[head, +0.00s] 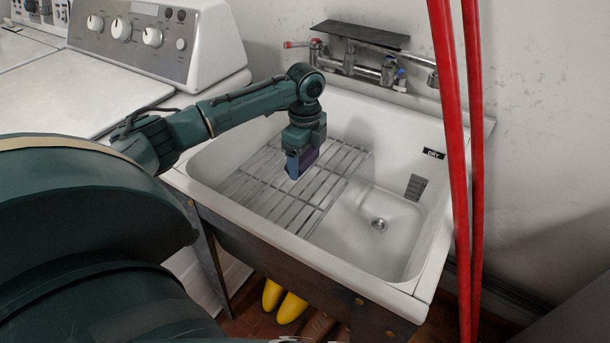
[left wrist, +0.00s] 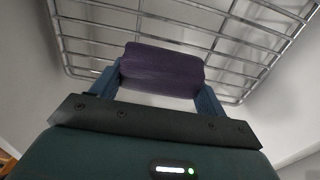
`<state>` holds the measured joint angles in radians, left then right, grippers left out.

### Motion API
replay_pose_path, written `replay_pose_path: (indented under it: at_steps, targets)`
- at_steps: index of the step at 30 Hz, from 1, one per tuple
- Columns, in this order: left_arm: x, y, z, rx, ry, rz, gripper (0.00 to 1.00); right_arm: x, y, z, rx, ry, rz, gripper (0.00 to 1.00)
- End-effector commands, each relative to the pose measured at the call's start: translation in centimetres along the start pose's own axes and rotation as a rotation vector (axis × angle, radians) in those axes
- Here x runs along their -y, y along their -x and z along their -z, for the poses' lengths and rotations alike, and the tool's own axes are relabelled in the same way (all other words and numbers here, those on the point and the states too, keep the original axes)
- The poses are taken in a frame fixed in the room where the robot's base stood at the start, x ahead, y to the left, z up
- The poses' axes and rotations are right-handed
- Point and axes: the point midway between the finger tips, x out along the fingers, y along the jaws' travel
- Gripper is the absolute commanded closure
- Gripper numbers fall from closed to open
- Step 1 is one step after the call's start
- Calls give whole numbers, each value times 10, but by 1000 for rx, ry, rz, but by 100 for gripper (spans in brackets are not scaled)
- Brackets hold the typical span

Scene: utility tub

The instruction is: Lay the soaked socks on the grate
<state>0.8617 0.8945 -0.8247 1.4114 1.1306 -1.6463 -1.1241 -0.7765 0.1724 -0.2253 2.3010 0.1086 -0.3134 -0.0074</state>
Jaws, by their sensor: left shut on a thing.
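My left gripper (head: 301,160) is inside the white tub, above the metal grate (head: 325,190). In the left wrist view my left gripper (left wrist: 160,80) is shut on a purple sock (left wrist: 162,70), held between its two blue fingers. The sock also shows as a small dark purple patch in the head view (head: 303,161). The wire grate (left wrist: 200,30) lies beyond the sock in the wrist view; whether the sock touches it, I cannot tell. No other sock shows. My right gripper is not in view.
The white utility tub (head: 436,240) has a drain (head: 379,224) right of the grate. A faucet (head: 388,70) and dark shelf (head: 362,34) are at the back. Red vertical poles (head: 462,150) stand at the right. A white washing machine (head: 80,90) is at the left. Yellow boots (head: 291,307) stand below.

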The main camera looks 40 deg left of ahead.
Motion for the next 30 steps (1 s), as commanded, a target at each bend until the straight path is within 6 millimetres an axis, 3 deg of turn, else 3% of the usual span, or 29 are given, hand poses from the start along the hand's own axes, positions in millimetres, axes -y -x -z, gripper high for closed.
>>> replay_pose_path:
  at_steps: [12,23,24,30]
  targets:
    - [0,-52,0,0,0,-1,48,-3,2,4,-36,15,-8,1]
    - [0,-55,0,0,0,0,48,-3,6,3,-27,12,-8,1]
    - [0,-56,0,0,0,0,25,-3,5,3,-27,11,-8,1]
    - [0,-56,0,0,0,0,9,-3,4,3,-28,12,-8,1]
